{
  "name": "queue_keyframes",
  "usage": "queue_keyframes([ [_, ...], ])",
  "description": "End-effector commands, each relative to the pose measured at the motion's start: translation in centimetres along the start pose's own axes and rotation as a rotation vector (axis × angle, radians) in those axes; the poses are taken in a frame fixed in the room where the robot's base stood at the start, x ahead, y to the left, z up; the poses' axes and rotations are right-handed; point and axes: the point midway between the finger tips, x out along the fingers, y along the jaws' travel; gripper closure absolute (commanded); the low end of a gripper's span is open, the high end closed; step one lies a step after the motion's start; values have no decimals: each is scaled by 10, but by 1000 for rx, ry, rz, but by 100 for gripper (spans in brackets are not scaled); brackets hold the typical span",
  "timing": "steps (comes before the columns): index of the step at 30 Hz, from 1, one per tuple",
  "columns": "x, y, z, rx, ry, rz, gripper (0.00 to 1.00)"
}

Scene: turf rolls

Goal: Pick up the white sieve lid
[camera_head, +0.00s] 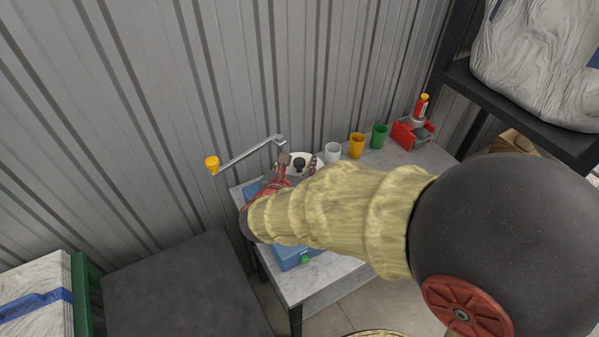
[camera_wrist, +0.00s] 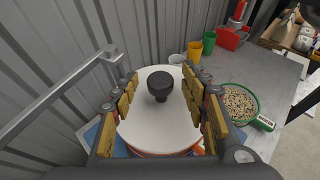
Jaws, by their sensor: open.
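The white sieve lid (camera_wrist: 150,126) is a round white disc with a black knob (camera_wrist: 160,85) at its centre. It sits on top of something with an orange rim, mostly hidden below it. In the wrist view my gripper (camera_wrist: 160,88) is open, with its fingers on the left and right of the knob and above the lid. In the head view the lid (camera_head: 311,159) shows only in part behind my gripper (camera_head: 299,163), by the wall. My arm hides much of the table there. I cannot tell whether the fingers touch the lid.
White (camera_head: 333,152), yellow (camera_head: 357,146) and green (camera_head: 379,136) cups line the wall, with a red holder (camera_head: 411,134) beyond. A metal bar (camera_head: 247,154) with a yellow end juts out at left.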

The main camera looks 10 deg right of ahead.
Motion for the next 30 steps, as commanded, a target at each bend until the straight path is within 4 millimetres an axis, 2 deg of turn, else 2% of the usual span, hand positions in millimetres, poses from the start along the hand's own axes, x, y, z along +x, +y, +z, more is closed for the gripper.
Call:
queue_keyframes([
  [3,11,0,-1,-1,1,-1,55],
  [11,12,0,-1,0,1,0,55],
  [30,12,0,-1,0,1,0,92],
])
